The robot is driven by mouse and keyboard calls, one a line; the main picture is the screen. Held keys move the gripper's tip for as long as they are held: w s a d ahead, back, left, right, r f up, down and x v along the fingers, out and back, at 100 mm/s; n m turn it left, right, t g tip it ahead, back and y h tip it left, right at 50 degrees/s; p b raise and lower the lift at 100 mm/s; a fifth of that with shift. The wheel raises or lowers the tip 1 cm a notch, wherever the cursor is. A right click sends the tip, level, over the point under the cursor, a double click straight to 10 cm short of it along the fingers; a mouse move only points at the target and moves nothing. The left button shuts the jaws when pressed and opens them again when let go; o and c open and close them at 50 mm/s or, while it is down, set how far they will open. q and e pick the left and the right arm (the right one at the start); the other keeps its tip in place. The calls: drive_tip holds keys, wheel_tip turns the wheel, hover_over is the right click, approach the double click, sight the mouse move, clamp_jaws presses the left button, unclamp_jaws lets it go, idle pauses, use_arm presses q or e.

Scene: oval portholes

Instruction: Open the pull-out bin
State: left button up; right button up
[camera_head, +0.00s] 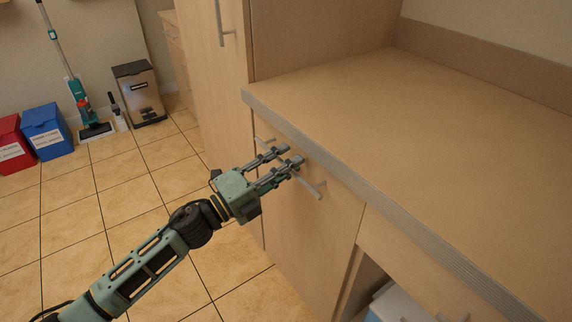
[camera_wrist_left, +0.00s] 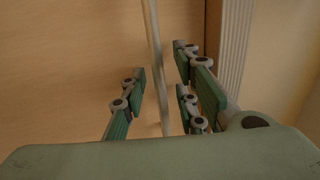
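The pull-out bin's front (camera_head: 312,240) is a light wood panel under the counter and looks flush with the cabinet. A grey bar handle (camera_head: 313,188) runs along its upper part; its middle is hidden behind my left gripper (camera_head: 283,157). In the left wrist view, the handle (camera_wrist_left: 156,60) passes between the fingers of my left gripper (camera_wrist_left: 160,85), one finger on the left and two on the right. The fingers are apart, with gaps showing beside the bar. My right gripper is not in view.
The countertop (camera_head: 430,130) overhangs the panel. A tall cabinet (camera_head: 215,90) stands on its left. An open compartment (camera_head: 370,275) is at the right.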

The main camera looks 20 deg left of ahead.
use_arm(q)
drive_tip(key=shift+c, duration=0.3)
clamp_jaws()
idle(0.4)
